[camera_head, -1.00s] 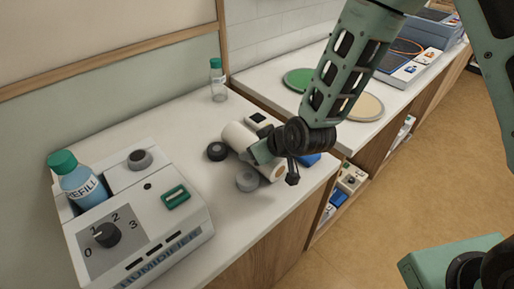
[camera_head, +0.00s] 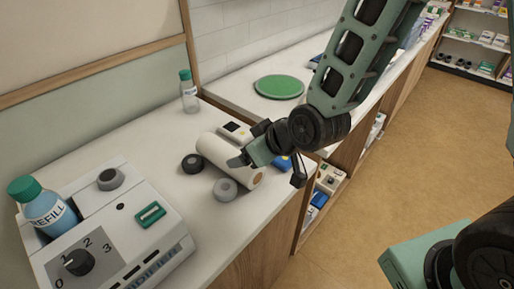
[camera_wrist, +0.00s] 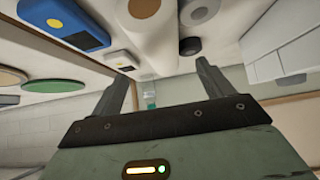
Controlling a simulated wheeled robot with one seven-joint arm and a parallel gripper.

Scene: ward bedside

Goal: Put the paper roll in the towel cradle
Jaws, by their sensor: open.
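The paper roll (camera_head: 221,157) is a white cylinder lying on its side on the white bedside counter, its brown core end facing the front edge. It also shows in the wrist view (camera_wrist: 150,42). My gripper (camera_head: 242,161) is at the roll's right side in the head view and covers part of it. In the wrist view my gripper (camera_wrist: 166,68) has its two fingers spread wide, with nothing held between them. The roll appears beyond the fingertips there; I cannot tell whether they touch it.
A black round piece (camera_head: 192,163) and a grey one (camera_head: 225,189) stand close to the roll. A humidifier (camera_head: 110,235) with a refill bottle (camera_head: 43,207) fills the near left. A clear bottle (camera_head: 188,92) stands behind. A green disc (camera_head: 279,87) lies on the farther counter.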

